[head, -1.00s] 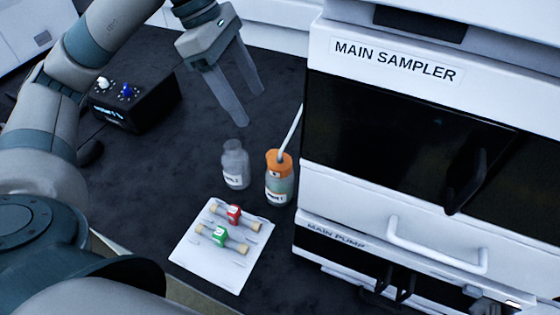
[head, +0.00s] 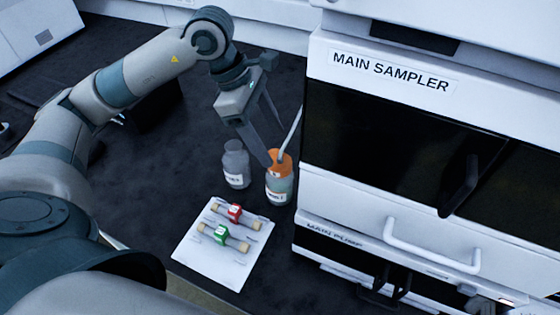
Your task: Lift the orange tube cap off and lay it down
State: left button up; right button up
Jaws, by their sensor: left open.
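The orange cap (head: 281,166) sits on a labelled bottle (head: 279,188), with a pale tube (head: 293,133) rising from it beside the sampler. My left gripper (head: 276,145) is open and points down at the cap. One fingertip overlaps the cap's left edge and the other finger is behind, near the tube. I cannot tell whether the fingers touch the cap. My right gripper is not in view.
A grey bottle (head: 236,164) stands close to the left of the orange-capped bottle. A white tray (head: 207,262) with a red and a green fitting lies in front. The main sampler (head: 400,140) stands directly right.

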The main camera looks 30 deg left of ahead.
aim_at(278, 161)
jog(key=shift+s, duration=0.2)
pick_arm(q)
jog(key=shift+s+d+f+p, duration=0.1)
jog(key=shift+f+p, duration=0.1)
jog(key=shift+f, duration=0.15)
jog(key=shift+s+d+f+p, duration=0.1)
jog(key=shift+f+p, duration=0.05)
jog(key=shift+f, duration=0.2)
jog(key=p+x, duration=0.1)
jog(key=x, duration=0.1)
jog(key=shift+d+f, duration=0.1)
jog(key=shift+f, duration=0.35)
jog(key=shift+d+f, duration=0.15)
jog(key=shift+f, duration=0.3)
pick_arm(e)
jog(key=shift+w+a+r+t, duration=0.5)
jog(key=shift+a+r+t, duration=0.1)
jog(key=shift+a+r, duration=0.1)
pick_arm(q)
jog(key=c, duration=1.2)
